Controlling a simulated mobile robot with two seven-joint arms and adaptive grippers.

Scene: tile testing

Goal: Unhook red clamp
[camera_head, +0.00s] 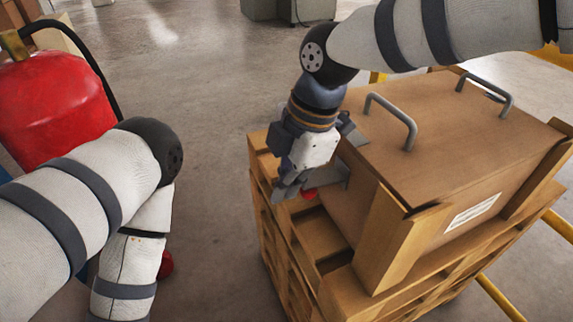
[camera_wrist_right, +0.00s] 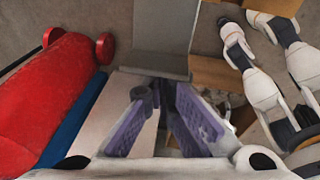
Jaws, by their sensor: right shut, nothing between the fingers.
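A small red part (camera_head: 309,194), which looks like part of the red clamp, shows at the left end of the brown crate (camera_head: 440,125), just below my right gripper. A grey metal piece (camera_head: 335,176) lies beside it against the crate's edge. My right gripper (camera_head: 288,186) points down there, shut with nothing between its fingers. Its purple-padded fingers (camera_wrist_right: 163,92) show in the right wrist view. Whether they touch the clamp I cannot tell, as the gripper hides much of it. My left arm comes in at the left; its gripper is out of view.
The crate has two grey handles (camera_head: 393,118) on its lid and stands on wooden pallets (camera_head: 275,225). A red fire extinguisher (camera_head: 55,105) stands at the left, beside my left arm. Yellow rails (camera_head: 500,297) run at the right. Open floor lies between extinguisher and pallets.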

